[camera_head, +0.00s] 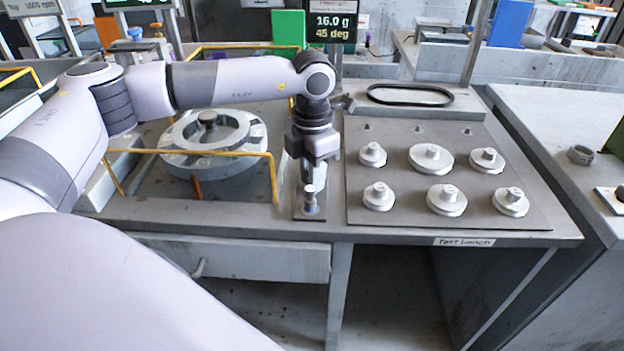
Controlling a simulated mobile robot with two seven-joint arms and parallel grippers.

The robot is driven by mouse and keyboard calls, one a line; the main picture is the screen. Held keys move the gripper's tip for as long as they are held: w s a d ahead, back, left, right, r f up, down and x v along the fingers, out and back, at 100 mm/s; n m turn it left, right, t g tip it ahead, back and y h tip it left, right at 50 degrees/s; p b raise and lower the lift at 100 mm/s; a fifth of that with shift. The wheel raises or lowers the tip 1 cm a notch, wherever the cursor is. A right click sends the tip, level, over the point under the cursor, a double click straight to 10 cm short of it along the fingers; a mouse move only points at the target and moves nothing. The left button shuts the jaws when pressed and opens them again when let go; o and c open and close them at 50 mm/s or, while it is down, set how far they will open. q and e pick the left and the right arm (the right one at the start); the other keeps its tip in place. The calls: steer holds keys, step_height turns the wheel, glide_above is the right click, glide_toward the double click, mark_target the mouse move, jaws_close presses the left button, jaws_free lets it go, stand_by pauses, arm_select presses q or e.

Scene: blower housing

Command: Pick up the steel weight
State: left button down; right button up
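A small steel weight (310,196), a short light-grey cylinder, stands upright on a narrow dark plate (300,214) near the front edge of the bench. My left gripper (307,180) points down directly above the weight, very close to it. I cannot tell whether the fingers touch it, or whether they are open or shut. My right gripper is not in view.
A round wheel (212,140) sits left of the gripper inside a yellow rail (215,154). A grey board (400,215) on the right carries several round knobbed pieces. Behind it lies a black belt loop (410,95). A display (333,28) reads 16.0 g, 45 deg.

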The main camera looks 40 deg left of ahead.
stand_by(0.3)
arm_select(q)
step_height(320, 180, up, 25)
steer(key=p, duration=0.5)
stand_by(0.4)
